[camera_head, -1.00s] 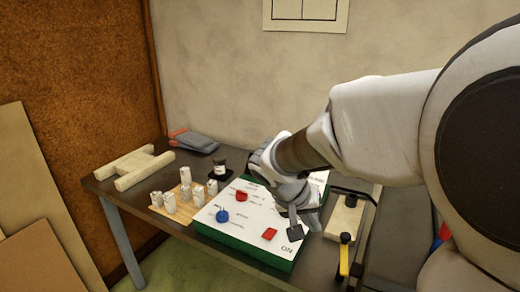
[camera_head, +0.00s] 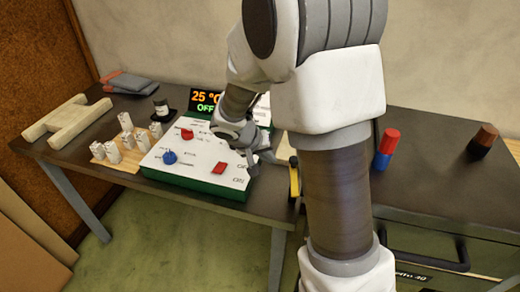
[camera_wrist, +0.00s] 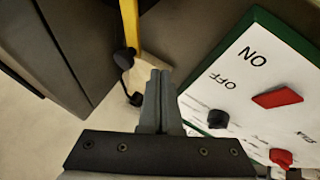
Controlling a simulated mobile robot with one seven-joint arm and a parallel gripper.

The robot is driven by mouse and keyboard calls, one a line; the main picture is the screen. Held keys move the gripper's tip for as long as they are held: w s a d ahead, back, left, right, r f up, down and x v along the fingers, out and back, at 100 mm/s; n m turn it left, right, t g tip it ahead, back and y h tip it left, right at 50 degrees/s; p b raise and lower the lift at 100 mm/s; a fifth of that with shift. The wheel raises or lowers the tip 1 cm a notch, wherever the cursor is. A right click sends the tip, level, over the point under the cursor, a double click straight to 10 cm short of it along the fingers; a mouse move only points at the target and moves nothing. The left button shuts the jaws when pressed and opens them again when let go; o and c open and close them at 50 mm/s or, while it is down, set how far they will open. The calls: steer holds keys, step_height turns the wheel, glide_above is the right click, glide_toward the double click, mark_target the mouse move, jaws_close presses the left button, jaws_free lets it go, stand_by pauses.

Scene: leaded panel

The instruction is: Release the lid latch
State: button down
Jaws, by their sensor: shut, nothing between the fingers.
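My gripper (camera_head: 278,161) is shut and empty beside the right edge of the switch panel in the head view. In the wrist view its closed fingers (camera_wrist: 160,98) point toward a pale wooden block (camera_wrist: 135,76). A yellow lever (camera_wrist: 129,24) with a black knob (camera_wrist: 124,58) stands just beyond the fingertips, apart from them. The yellow lever (camera_head: 294,178) also shows in the head view, partly behind my arm. It may be the lid latch; I cannot tell. A grey box with a black handle (camera_head: 425,263) stands at the right.
The white panel (camera_head: 207,170) has red and blue controls. A display (camera_head: 205,101) behind it reads 25 °C and OFF. Several pale blocks (camera_head: 112,150) stand left of it.

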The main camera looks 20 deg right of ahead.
steer(key=d, duration=0.3)
steer(key=shift+s+d+f, duration=0.1)
steer(key=shift+s+d, duration=0.15)
steer(key=shift+s, duration=0.15)
steer(key=shift+w+d+m+g+h+b, duration=0.15)
steer(key=shift+d+m+g+b, duration=0.3)
steer(key=shift+m+b, duration=0.3)
steer(key=shift+d+m+g+h+b, duration=0.15)
steer(key=shift+d+m+g+b, duration=0.25)
steer(key=shift+m+b, duration=0.35)
steer(key=shift+a, duration=0.15)
